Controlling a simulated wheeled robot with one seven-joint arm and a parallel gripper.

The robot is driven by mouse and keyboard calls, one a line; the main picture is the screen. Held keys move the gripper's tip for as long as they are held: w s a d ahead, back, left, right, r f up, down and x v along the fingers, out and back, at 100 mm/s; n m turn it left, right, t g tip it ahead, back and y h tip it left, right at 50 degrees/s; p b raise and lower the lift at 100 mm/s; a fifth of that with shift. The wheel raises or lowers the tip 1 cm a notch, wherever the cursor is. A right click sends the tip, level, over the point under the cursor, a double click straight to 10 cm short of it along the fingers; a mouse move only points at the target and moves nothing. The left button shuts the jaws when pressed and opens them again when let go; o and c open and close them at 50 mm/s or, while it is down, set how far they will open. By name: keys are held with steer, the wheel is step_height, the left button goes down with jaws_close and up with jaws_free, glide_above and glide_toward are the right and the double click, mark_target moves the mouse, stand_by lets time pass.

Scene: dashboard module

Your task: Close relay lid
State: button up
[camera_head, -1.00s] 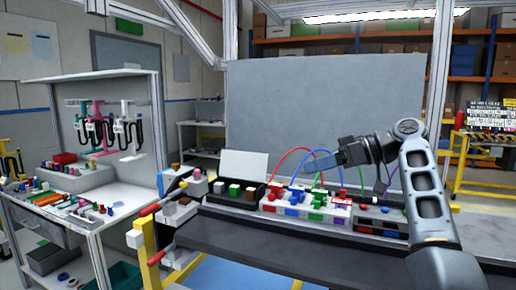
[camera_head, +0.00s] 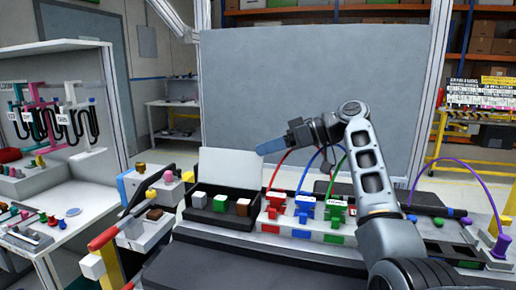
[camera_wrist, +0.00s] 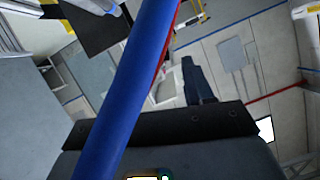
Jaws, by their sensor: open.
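The relay box (camera_head: 215,220) is a black open tray holding white, green and brown cubes. Its pale lid (camera_head: 230,168) stands raised, nearly upright, along the box's back edge. My gripper (camera_head: 268,147) is up and to the right of the lid, its fingers pointing left near the lid's top right corner. It appears empty; I cannot tell whether it touches the lid. In the wrist view a dark gripper finger (camera_wrist: 196,82) shows, and the blue cable (camera_wrist: 125,85) crosses close to the camera, hiding part of the gripper. The lid cannot be made out clearly there.
Right of the box, red, blue and green plugs (camera_head: 303,208) carry arching cables around my forearm. A purple cable (camera_head: 470,170) arches at the far right. Levers and coloured knobs (camera_head: 150,205) stand left of the box. A grey panel (camera_head: 310,90) stands behind.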

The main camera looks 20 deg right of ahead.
steer(key=shift+x, duration=1.55)
jaws_close()
